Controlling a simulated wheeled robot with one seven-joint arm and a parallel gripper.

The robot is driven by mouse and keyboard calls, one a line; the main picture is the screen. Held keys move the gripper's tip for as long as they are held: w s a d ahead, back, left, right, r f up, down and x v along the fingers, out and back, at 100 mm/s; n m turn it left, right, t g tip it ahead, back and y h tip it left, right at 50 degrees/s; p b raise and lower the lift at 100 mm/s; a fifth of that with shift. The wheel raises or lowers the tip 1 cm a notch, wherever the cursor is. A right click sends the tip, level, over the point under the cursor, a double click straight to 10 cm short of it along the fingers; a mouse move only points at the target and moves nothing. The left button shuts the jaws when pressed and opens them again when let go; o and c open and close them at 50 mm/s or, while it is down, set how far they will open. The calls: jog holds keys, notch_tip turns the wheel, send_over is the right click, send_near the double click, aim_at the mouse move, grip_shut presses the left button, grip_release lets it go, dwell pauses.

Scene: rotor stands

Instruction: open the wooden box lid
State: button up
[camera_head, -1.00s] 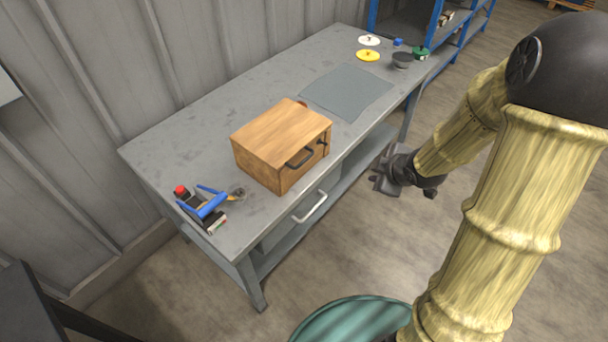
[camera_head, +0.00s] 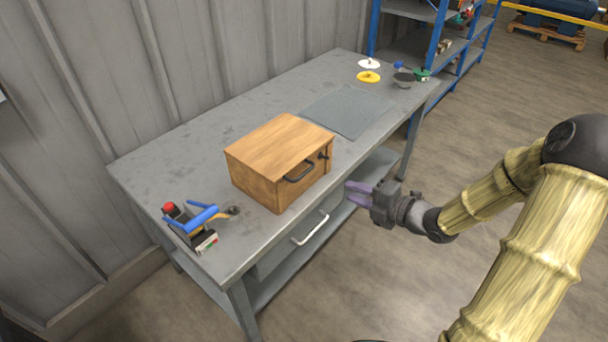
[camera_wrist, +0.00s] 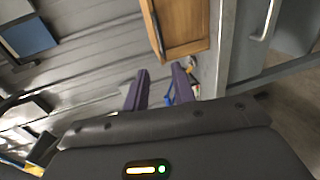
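The wooden box (camera_head: 258,182) stands shut on the grey workbench, its flat lid (camera_head: 280,144) down. A dark handle (camera_head: 299,172) and a small dark latch-like part (camera_head: 323,154) show on its front. My gripper (camera_head: 352,192) is in front of the bench, to the right of the box and apart from it. Its purple fingers are spread with nothing between them.
The workbench (camera_head: 170,140) has a drawer with a pale handle (camera_head: 310,229) below the box. Blue-handled tools (camera_head: 200,218) lie at its left end. A grey mat (camera_head: 347,110), a yellow disc (camera_head: 368,77) and a dark bowl (camera_head: 403,80) lie toward the far end. Blue shelving (camera_head: 435,45) stands behind.

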aim_at(304, 172)
jog(key=x, duration=1.7)
jog(key=shift+p, duration=0.3)
jog(key=shift+c, duration=0.3)
grip_shut()
